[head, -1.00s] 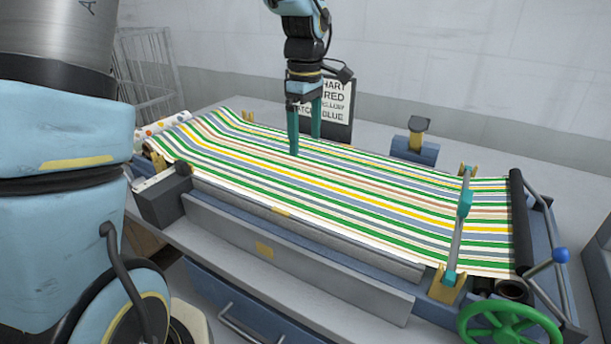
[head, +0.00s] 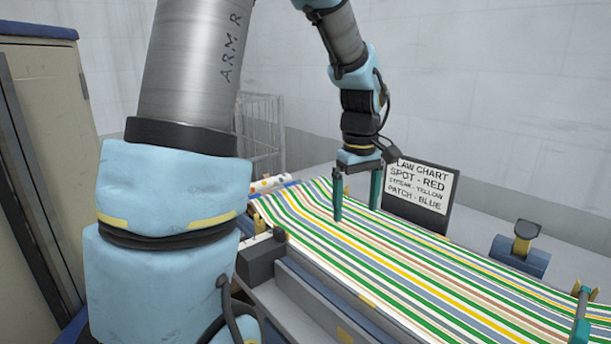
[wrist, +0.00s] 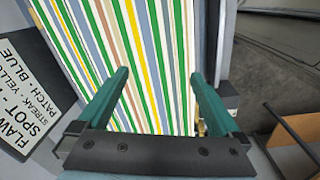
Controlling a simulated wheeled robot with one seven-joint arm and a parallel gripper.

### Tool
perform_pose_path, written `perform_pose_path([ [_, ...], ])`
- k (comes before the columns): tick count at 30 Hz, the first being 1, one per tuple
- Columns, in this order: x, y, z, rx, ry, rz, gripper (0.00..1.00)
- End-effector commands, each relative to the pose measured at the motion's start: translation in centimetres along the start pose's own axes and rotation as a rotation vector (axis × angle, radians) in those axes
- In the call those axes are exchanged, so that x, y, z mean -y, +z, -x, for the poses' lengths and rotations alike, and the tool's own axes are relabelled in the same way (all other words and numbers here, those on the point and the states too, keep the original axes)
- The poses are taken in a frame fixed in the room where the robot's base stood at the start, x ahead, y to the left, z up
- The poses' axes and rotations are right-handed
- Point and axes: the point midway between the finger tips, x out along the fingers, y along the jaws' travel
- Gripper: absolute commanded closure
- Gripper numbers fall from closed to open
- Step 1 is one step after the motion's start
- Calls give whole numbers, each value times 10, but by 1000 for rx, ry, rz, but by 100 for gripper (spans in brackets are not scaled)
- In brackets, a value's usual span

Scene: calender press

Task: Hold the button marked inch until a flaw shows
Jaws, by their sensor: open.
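A striped sheet (head: 350,240) in green, yellow, blue-grey and brown on white lies over the press. I make out only stripes on the part in view. My gripper (head: 356,210) is open and empty above the sheet, fingers pointing down. In the wrist view, its two teal fingers (wrist: 160,75) stand apart over the sheet (wrist: 140,35). A flaw chart (head: 420,188) stands behind the sheet, reading spot red, streak yellow, patch blue. A dark box (head: 262,260) sits at the press's near left corner. No button marked inch can be made out.
A roll with coloured dots (head: 272,183) lies at the sheet's far left end. A wire cage (head: 260,130) stands at the back, and a tall cabinet (head: 50,150) at far left.

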Motion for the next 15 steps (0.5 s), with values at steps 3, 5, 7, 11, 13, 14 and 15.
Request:
perform_pose_path([
  [3, 69, -19, -27, -23, 12, -142, 0],
  [5, 100, -23, -37, -37, 18, -220, 0],
  [7, 133, -24, -48, -54, 21, -303, 0],
  [11, 178, -19, -62, -80, 21, -427, 0],
  [13, 193, -16, -67, -91, 20, -473, 0],
  [14, 198, -15, -68, -93, 19, -487, 0],
  [15, 202, -14, -70, -97, 18, -502, 0],
])
